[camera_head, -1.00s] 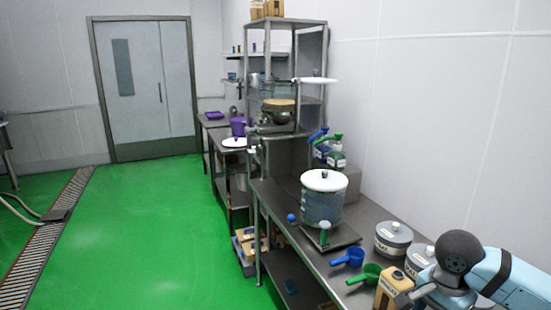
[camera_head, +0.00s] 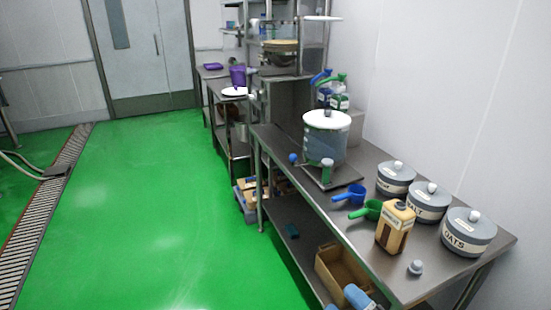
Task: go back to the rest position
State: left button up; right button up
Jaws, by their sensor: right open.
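The gripper is apart from the brown bottle (camera_head: 394,232), which stands upright on the table with a pale label. My left gripper is not in view.
On the table stand several grey lidded canisters (camera_head: 466,234), a blue scoop (camera_head: 351,194), a green scoop (camera_head: 369,210), a small grey cap (camera_head: 415,267) and a large white-lidded pot (camera_head: 324,140). A cardboard box (camera_head: 340,270) sits below. Green floor (camera_head: 160,200) is clear at left.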

jog(key=s+d+f+m+g+h+b, duration=0.1)
jog(key=s+d+f+m+g+h, duration=0.2)
jog(key=f+m, duration=0.4)
jog(key=s+d+f+m+g+h+b, duration=0.1)
jog(key=s+f+m+h, duration=0.35)
jog(key=f, duration=0.45)
jog(key=s+d+f+m+g+h, duration=0.1)
jog(key=s+f+m+h, duration=0.2)
jog(key=s+f+m, duration=0.3)
pick_arm(q)
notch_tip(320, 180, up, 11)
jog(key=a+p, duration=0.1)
jog(key=p, duration=1.4)
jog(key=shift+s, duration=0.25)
pick_arm(e)
notch_tip(320, 180, up, 12)
jog(key=d, duration=0.1)
jog(key=shift+d+m, duration=0.15)
jog(key=shift+m, duration=0.3)
jog(key=shift+f, duration=0.1)
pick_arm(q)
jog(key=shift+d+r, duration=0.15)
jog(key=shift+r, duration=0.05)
